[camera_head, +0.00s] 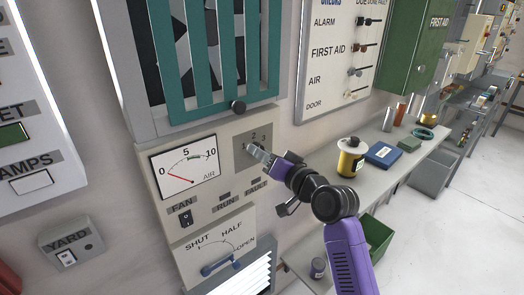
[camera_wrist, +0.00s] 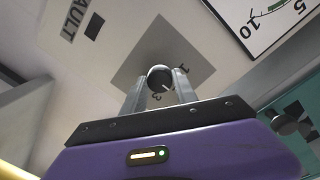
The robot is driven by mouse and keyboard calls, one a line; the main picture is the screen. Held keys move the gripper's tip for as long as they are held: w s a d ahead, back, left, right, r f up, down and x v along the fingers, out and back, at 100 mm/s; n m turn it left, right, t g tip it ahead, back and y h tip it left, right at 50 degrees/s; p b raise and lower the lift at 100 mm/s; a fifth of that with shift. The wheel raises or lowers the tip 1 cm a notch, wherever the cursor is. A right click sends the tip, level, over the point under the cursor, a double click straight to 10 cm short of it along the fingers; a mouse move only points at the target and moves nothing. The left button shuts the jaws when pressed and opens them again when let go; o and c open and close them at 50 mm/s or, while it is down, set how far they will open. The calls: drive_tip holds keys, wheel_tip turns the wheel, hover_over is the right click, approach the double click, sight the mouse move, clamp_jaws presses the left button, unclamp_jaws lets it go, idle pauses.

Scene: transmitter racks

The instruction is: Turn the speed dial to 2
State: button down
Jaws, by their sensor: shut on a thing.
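The speed dial (camera_wrist: 160,77) is a small dark round knob on a grey square plate (camera_wrist: 135,68) in the wrist view. The figures 1 and 3 show beside it; the 2 is hidden there. A pale mark on the knob points to the lower right, roughly between 1 and 3. In the head view the plate (camera_head: 242,155) shows 2 and 3 at its upper right, and my gripper covers the knob. My gripper (camera_wrist: 160,85) is shut on the dial, one finger on each side.
Left of the dial is an AIR gauge (camera_head: 184,167), its needle near 0. Below are the FAN switch (camera_head: 186,217) and a SHUT/HALF/OPEN lever (camera_head: 219,264). A shelf with a yellow canister (camera_head: 351,160) is at right.

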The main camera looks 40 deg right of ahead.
idle(0.4)
drive_tip(key=c, duration=1)
unclamp_jaws()
drive_tip(key=shift+o, duration=0.2)
drive_tip(key=s+b, duration=0.1)
drive_tip(key=s, duration=0.7)
drive_tip(key=shift+r+b, duration=0.15)
drive_tip(key=shift+b, duration=0.25)
drive_tip(key=shift+w+a, duration=0.1)
